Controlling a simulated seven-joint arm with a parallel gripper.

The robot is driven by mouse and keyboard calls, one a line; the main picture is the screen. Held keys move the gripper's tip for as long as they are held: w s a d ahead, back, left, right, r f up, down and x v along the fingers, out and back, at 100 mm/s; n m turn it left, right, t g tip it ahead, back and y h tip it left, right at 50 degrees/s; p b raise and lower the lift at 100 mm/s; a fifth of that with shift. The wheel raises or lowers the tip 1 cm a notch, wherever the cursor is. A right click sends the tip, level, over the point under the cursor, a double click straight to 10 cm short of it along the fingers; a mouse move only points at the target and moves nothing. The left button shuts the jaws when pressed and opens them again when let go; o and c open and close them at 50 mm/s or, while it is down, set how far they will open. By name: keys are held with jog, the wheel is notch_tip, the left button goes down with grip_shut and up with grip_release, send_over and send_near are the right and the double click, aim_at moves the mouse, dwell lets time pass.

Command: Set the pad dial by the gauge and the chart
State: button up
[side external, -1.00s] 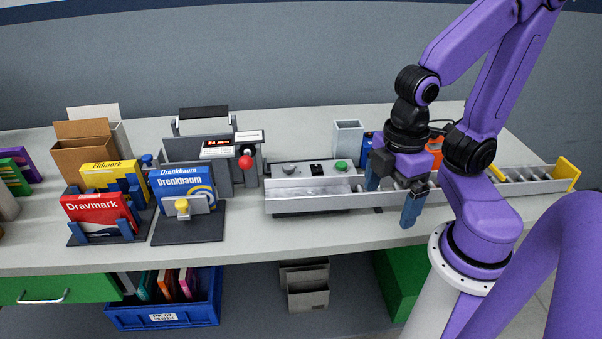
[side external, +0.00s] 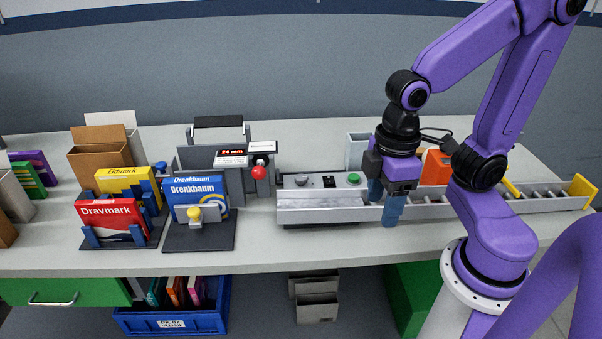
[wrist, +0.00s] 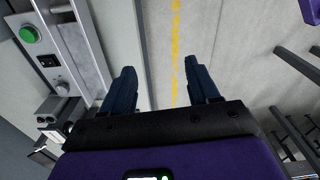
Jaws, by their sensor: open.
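My gripper (side external: 383,212) is open and empty above the long grey trough, right of the control strip. In the wrist view its two dark blue fingers (wrist: 160,70) stand apart with pale channel floor and a yellow line between and beyond them. A grey knob (side external: 302,180), probably the pad dial, sits on the strip at the trough's left end; it also shows in the wrist view (wrist: 62,88). My gripper does not touch it, and its setting is too small to read. The gauge is probably the red-lit display (side external: 232,152), reading about 24 mm. I cannot identify a chart.
A black switch (side external: 329,181) and a green button (side external: 353,179) share the strip with the knob. A red ball lever (side external: 258,172) stands left of it. Further left are boxes (side external: 196,190) and a yellow-knobbed clamp (side external: 195,213). An orange block (side external: 436,167) is behind my arm.

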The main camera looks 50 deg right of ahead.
jog(key=w+a+r+m, duration=0.1)
jog(key=w+r+m, duration=0.1)
jog(key=w+m, duration=0.5)
notch_tip(320, 180, up, 3)
jog(key=m, duration=1.2)
send_over(301, 176)
notch_tip(301, 176, down, 18)
jog(key=shift+s+r, duration=0.1)
jog(key=c, duration=1)
